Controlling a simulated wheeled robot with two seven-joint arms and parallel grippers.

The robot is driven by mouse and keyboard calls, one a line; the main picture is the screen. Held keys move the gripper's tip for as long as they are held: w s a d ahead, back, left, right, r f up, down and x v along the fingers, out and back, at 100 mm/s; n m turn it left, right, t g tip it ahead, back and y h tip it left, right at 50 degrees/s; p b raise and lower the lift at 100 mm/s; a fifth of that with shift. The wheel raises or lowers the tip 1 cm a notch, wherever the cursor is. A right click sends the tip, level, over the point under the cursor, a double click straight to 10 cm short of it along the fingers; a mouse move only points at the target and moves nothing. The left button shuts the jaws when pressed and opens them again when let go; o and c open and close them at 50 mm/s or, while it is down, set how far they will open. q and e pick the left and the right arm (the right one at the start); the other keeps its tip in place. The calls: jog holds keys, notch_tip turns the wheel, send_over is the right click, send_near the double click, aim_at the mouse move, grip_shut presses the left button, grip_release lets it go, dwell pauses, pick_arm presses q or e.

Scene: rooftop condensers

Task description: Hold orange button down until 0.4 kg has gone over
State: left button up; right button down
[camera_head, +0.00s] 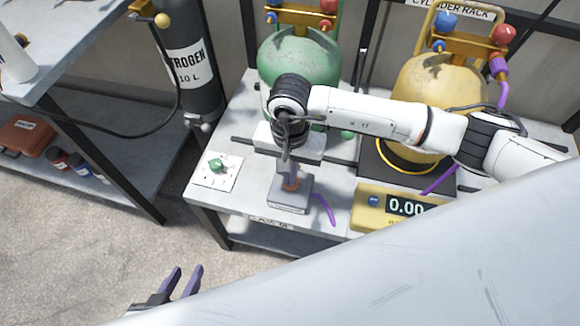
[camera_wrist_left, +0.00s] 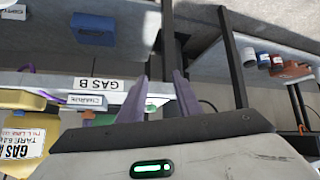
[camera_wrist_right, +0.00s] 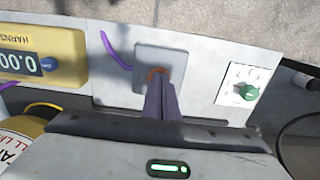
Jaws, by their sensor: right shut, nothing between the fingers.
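The orange button (camera_wrist_right: 155,71) sits on a grey box (camera_head: 290,201) near the front edge of the bench. My right gripper (camera_head: 289,176) points down over it, shut with nothing between its fingers. In the right wrist view, the fingertips (camera_wrist_right: 161,82) overlap the button and hide most of it; I cannot tell if it is pressed. The yellow scale display (camera_head: 406,207) reads 0.00. A yellow cylinder (camera_head: 425,80) stands on the scale's dark platform, and a green cylinder (camera_head: 285,55) stands behind my right gripper. My left gripper (camera_head: 185,270) is open and empty, low in front of the bench.
A white plate with a green knob (camera_head: 217,165) lies left of the button box. A purple hose (camera_head: 324,208) runs beside the box. A dark nitrogen cylinder (camera_head: 188,65) stands left of the bench. A side shelf (camera_head: 130,170) is further left, with clear floor in front.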

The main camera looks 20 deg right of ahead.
pick_arm(q)
jog(key=shift+f, duration=0.1)
pick_arm(e)
jog(key=shift+f, duration=0.1)
